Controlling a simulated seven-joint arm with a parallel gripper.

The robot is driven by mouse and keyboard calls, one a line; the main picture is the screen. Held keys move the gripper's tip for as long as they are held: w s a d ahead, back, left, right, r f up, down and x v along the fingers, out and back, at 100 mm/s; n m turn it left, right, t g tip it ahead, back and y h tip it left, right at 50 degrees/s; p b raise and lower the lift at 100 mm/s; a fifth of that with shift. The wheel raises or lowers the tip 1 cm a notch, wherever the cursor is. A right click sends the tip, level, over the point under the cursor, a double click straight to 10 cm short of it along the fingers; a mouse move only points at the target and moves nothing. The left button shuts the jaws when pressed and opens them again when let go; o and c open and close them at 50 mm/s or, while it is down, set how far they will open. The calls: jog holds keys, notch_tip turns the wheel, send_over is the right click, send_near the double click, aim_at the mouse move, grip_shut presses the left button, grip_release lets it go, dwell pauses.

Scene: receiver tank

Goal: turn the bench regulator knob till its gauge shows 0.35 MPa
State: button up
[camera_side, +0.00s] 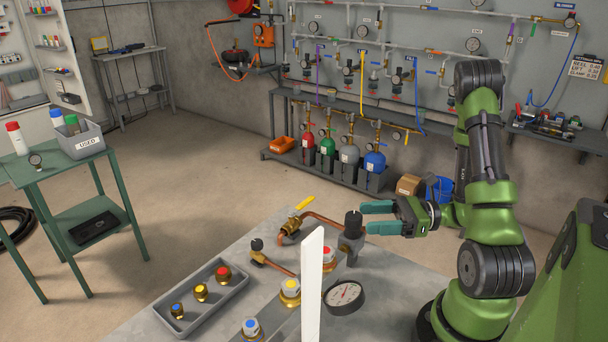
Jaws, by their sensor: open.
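The bench regulator stands on the grey bench, with a black knob (353,223) on top of its dark body (351,249). Its round gauge (344,294) has a white face and a dark rim and faces up toward the camera. A needle shows, but the scale is too small to read. My gripper (366,218) comes in from the right, level with the knob. Its two teal fingers are apart, and their tips are just right of the knob. I cannot tell whether the knob lies partly between them. No grip on it shows.
A white upright plate (312,285) stands in front of the regulator, left of the gauge. Copper piping with a yellow-handled valve (293,226) is on the left. Colour-capped valves (290,291) and a grey tray (204,317) of knobs sit nearer. Air above the bench is free.

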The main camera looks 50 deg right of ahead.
jog(key=v, duration=1.2)
jog(key=n+g+y, duration=0.4)
jog(key=n+g, duration=0.1)
jog(key=g, duration=0.1)
send_near(361, 216)
jog(key=x, duration=1.1)
jog(key=shift+w+d+f, duration=0.15)
jog(key=shift+w+f, duration=0.25)
